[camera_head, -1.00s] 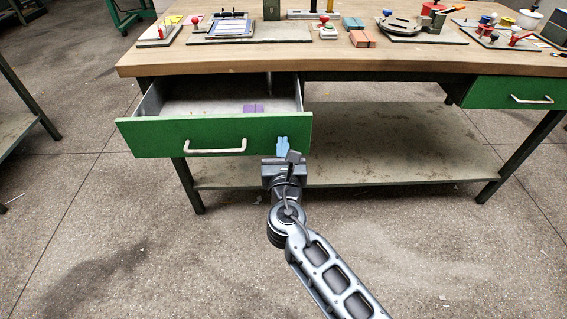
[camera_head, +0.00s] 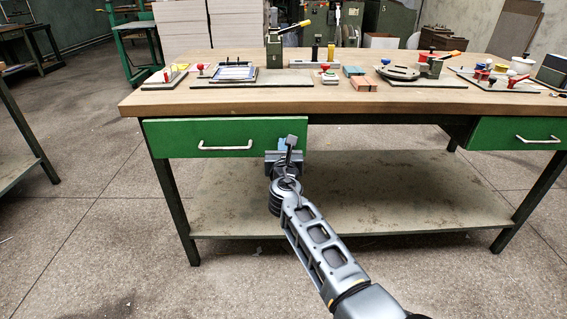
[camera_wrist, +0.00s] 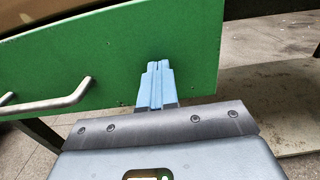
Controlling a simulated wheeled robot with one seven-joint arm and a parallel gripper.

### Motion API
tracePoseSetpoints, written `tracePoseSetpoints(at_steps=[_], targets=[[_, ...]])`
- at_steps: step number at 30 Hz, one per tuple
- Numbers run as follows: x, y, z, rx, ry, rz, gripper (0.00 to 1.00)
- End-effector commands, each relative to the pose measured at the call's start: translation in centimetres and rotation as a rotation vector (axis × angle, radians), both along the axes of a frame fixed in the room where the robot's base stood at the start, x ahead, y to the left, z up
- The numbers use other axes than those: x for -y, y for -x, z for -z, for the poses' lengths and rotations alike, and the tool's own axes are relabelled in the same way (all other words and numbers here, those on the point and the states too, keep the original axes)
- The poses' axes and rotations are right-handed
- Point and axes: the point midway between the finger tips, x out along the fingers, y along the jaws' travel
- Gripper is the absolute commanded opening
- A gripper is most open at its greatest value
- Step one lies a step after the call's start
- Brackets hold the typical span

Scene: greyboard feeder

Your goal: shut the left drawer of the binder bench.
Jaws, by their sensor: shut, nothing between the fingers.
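The left drawer (camera_head: 225,138) of the binder bench has a green front with a pale bar handle (camera_head: 225,147). Its front sits under the bench top, and no opening into it shows. My gripper (camera_head: 284,144) is at the right end of this front, right of the handle. In the wrist view the blue fingers (camera_wrist: 156,82) are together, with nothing between them, and their tips are against or very close to the green front (camera_wrist: 110,60). The handle (camera_wrist: 48,102) is at the left there. Contact is hard to tell.
The wooden bench top (camera_head: 330,104) carries fixtures, a clipboard-like pad and small blocks. A second green drawer (camera_head: 515,133) is at the right, shut. A lower shelf (camera_head: 350,195) spans the bench legs. The floor in front is clear.

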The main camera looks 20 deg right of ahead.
Motion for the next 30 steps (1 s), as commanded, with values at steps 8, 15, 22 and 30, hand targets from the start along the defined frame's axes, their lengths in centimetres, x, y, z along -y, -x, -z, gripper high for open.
tracePoseSetpoints(at_steps=[8, 15, 22, 30], targets=[[0.8, -2.1, 0.1, 0.000, 0.000, 0.000, 0.00], [1.0, -2.7, -0.1, 0.000, -0.001, -0.002, 0.00], [1.0, -2.8, -0.2, 0.001, -0.001, -0.003, 0.00], [1.0, -2.6, -0.2, 0.000, -0.001, -0.002, 0.00]])
